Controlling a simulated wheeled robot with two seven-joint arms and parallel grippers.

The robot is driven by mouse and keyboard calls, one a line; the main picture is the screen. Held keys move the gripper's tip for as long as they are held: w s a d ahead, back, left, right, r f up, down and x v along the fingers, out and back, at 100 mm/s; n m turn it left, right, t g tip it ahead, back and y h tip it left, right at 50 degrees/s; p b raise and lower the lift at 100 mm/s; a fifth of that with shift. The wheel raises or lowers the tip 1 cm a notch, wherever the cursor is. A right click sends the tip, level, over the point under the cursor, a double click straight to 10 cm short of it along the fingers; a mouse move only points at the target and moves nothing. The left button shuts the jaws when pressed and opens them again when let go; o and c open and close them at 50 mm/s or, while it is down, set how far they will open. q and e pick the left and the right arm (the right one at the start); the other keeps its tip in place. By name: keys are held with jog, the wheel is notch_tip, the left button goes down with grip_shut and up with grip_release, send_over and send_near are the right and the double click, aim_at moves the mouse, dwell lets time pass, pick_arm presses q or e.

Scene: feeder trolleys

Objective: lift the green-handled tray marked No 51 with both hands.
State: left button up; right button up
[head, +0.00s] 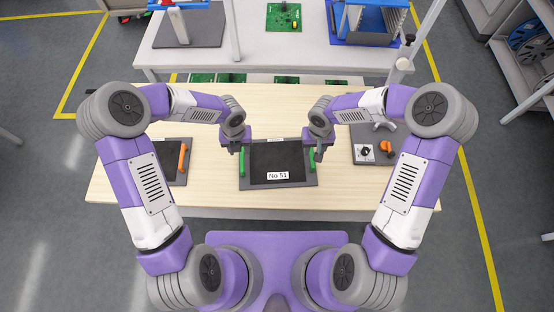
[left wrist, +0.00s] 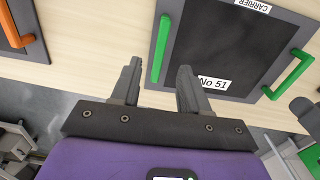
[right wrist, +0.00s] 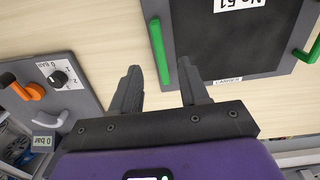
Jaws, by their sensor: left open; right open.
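The dark grey tray (head: 296,184) lies on the wooden table, its No 51 label (head: 278,175) at the near edge. It has a green left handle (head: 241,163) and a green right handle (head: 312,160). My left gripper (head: 237,150) is open and empty at the left handle; in the left wrist view that handle (left wrist: 161,48) shows between the fingertips. My right gripper (head: 318,151) is open at the right handle, which shows between its fingertips in the right wrist view (right wrist: 159,52). I cannot tell whether the fingertips are around the handles or above them.
An orange-handled tray (head: 182,160) lies to the left, partly behind my arm. A grey panel (head: 366,136) with a knob and orange part lies to the right. A white bench (head: 255,45) stands behind. Bare wood (head: 215,195) lies between the trays.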

aim_at(242, 157)
pick_arm(q)
notch_tip(242, 157, down, 8)
jog(key=shift+w+r, duration=0.15)
jog(key=shift+r, duration=0.1)
pick_arm(e)
notch_tip(242, 157, down, 8)
jog(key=shift+w+r, duration=0.1)
jog(key=shift+r, duration=0.1)
pick_arm(q)
grip_shut()
pick_arm(e)
grip_shut()
dwell(0.8)
